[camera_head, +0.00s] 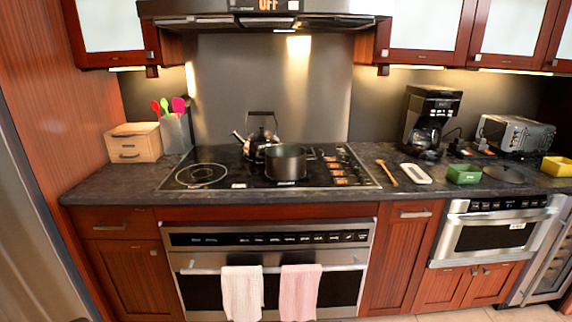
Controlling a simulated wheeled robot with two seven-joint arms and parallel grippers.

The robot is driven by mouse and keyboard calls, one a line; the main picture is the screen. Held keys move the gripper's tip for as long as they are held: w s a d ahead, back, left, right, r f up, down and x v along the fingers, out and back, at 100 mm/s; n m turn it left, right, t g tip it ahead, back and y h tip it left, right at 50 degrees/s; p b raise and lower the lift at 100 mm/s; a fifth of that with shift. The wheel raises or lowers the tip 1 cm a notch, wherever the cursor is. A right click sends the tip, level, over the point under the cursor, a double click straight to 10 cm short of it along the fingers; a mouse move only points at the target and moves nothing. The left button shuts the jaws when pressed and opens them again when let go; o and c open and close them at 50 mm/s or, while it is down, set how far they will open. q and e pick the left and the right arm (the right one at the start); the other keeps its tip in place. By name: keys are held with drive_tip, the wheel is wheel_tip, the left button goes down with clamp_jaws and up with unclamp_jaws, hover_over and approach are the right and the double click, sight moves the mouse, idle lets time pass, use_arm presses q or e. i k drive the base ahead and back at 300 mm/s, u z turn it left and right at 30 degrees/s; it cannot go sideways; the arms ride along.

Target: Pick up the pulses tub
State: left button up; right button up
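A small green tub (464,174) sits on the dark counter right of the cooktop. A yellow tub (557,167) sits on the counter at the far right. No readable label shows which of them, if either, is the pulses tub, and their contents are too small to tell. Neither of my grippers is in view.
The dark counter (128,178) holds a pot (286,163), a kettle (262,138), a coffee maker (427,121), a toaster oven (515,133), a wooden spoon (387,173), a white dish (415,173) and a wooden box (135,142). A microwave drawer (492,233) is shut below.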

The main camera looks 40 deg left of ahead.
sight(459, 174)
drive_tip(key=z, duration=0.9)
drive_tip(key=k, duration=1.2)
drive_tip(key=z, duration=0.9)
drive_tip(key=i, duration=2.5)
drive_tip(key=u, duration=0.55)
drive_tip(key=i, duration=2.2)
drive_tip(key=u, duration=0.95)
drive_tip(key=i, duration=1.15)
drive_tip(key=u, duration=1.8)
drive_tip(key=i, duration=1)
drive_tip(key=u, duration=0.65)
